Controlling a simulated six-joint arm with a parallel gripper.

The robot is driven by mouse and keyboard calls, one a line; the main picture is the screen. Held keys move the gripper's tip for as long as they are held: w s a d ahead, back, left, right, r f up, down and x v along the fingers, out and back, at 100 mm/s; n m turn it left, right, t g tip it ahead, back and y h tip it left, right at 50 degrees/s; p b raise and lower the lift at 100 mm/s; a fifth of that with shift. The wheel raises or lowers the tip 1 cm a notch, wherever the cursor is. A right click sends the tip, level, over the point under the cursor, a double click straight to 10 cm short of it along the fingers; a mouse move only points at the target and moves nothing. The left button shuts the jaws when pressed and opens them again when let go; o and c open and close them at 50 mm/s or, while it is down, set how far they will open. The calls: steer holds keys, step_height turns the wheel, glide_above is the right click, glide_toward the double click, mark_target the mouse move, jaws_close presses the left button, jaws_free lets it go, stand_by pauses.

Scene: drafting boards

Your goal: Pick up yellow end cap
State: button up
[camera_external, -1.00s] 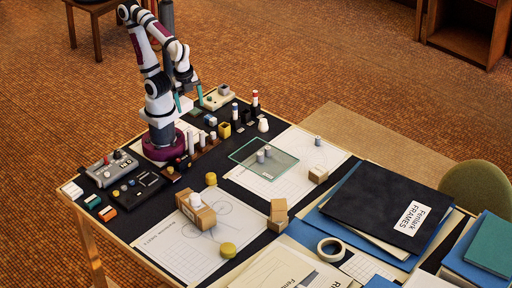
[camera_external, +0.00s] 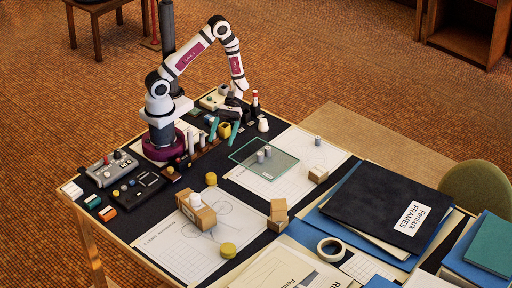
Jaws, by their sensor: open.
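A small yellow round cap (camera_external: 211,179) lies on the dark mat left of the glass sheet. A larger yellow round cap (camera_external: 228,250) lies at the near edge of the drawing sheet. Which of them is the end cap I cannot tell. My gripper (camera_external: 224,133) is open, pointing down, with teal fingers. It is low at the back of the mat, around or just above a yellow block with a dark top (camera_external: 224,130). Whether it touches the block cannot be told. Both round caps are well in front of my gripper and clear of it.
A rack of small upright pieces (camera_external: 198,150) stands left of my gripper, and red-topped markers (camera_external: 255,100) and a white bottle (camera_external: 263,124) stand right. A glass sheet (camera_external: 252,152) bears grey cylinders. Wooden blocks (camera_external: 278,213) stand nearer.

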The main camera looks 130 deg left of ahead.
mark_target(213, 173)
steer(key=x, duration=1.5)
steer(key=shift+w+f, duration=0.1)
steer(key=shift+f, duration=0.2)
steer(key=shift+a, duration=0.1)
jaws_close()
